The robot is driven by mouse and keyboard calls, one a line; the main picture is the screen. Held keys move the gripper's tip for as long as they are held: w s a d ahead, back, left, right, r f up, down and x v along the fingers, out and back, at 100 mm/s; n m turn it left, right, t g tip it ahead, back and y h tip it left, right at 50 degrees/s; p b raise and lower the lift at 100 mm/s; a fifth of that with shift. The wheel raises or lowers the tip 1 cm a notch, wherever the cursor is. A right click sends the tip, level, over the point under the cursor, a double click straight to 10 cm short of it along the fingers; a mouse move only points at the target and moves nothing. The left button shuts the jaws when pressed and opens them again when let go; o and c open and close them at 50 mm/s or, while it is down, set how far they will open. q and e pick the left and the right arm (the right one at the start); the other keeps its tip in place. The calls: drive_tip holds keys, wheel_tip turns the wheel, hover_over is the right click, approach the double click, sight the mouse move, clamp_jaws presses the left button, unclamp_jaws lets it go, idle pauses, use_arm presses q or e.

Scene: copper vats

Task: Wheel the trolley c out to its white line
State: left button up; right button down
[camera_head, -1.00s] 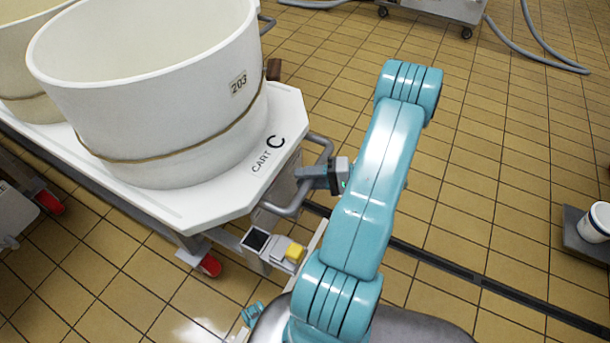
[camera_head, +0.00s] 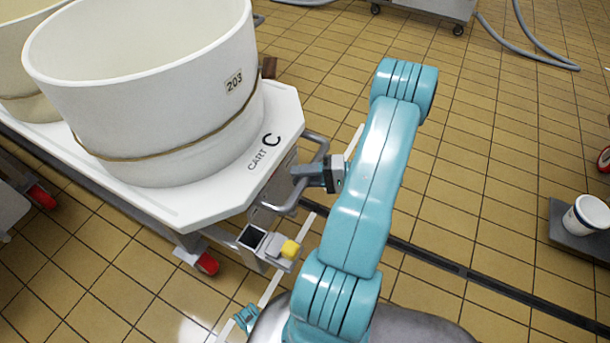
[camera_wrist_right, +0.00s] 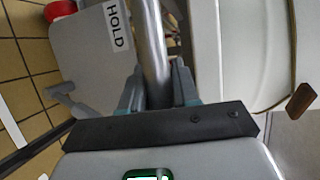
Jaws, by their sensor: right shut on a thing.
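Trolley c (camera_head: 205,205) is a white-topped cart marked "CART C" at the left of the head view. It carries a big white tub (camera_head: 165,110) numbered 203. My right gripper (camera_head: 308,175) is shut on the grey tube handle (camera_head: 318,146) at the trolley's near right end. The right wrist view shows the handle tube (camera_wrist_right: 152,50) between the fingers. A white line (camera_head: 307,232) runs diagonally over the tiles just right of the trolley's end, partly hidden by my arm and the control box. My left gripper is not in view.
A box with a yellow button (camera_head: 290,249) sticks out below the handle. A red wheel (camera_head: 207,263) shows under the trolley. A dark floor drain (camera_head: 450,267) crosses the floor. A white bucket (camera_head: 587,216) stands on a grey platform at right. Tiles between are clear.

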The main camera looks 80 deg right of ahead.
drive_tip(key=shift+d, duration=0.1)
drive_tip(key=c, duration=0.9)
unclamp_jaws()
drive_tip(key=shift+f, duration=0.1)
drive_tip(key=p+v, duration=0.4)
drive_tip(key=v, duration=1.2)
drive_tip(key=shift+s, duration=0.15)
